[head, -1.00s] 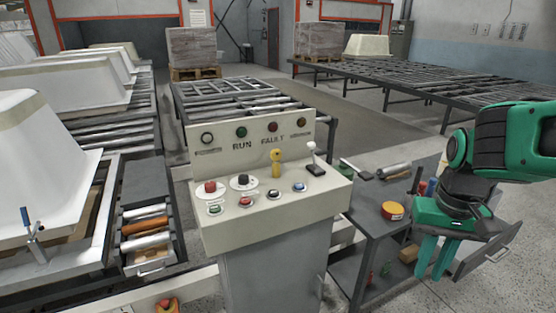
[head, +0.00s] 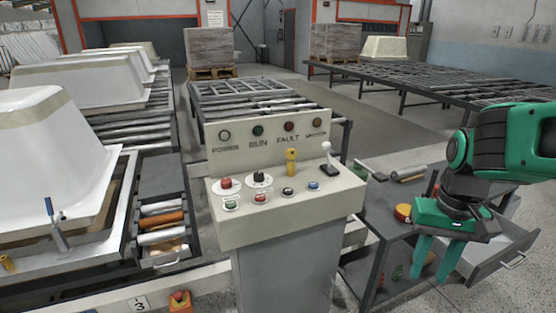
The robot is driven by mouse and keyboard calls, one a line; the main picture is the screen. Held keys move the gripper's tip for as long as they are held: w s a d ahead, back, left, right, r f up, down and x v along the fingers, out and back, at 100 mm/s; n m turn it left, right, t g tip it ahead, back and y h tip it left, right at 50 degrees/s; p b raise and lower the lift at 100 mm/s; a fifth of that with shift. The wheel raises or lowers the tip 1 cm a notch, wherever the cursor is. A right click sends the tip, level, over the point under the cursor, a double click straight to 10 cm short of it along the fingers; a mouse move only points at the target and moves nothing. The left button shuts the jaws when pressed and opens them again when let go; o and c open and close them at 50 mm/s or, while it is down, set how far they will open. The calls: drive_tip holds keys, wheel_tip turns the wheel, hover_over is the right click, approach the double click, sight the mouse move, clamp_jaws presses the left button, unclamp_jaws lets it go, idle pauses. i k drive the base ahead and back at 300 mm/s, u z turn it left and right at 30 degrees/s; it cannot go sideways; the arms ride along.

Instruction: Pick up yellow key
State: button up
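The yellow key (head: 291,161) stands upright on the sloped top of the beige control console (head: 235,235), toward the back of the top, near the panel with RUN and FAULT labels. It is left of the white-knobbed lever (head: 326,158). My gripper (head: 434,272) hangs at the right, its two green fingers pointing down and apart, with nothing visible between them. It is well to the right of the console and clear of the key, in front of the grey workbench.
The grey workbench (head: 390,232) with tools and an open drawer (head: 497,252) stands right of the console. Left are white tub shells (head: 62,155) on rollers and a drawer of rollers (head: 162,228). A roller conveyor (head: 260,98) lies behind.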

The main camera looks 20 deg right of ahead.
sight(291, 154)
drive_tip(key=u, duration=2.15)
drive_tip(key=k, duration=1.45)
drive_tip(key=z, duration=1.6)
drive_tip(key=i, duration=1.5)
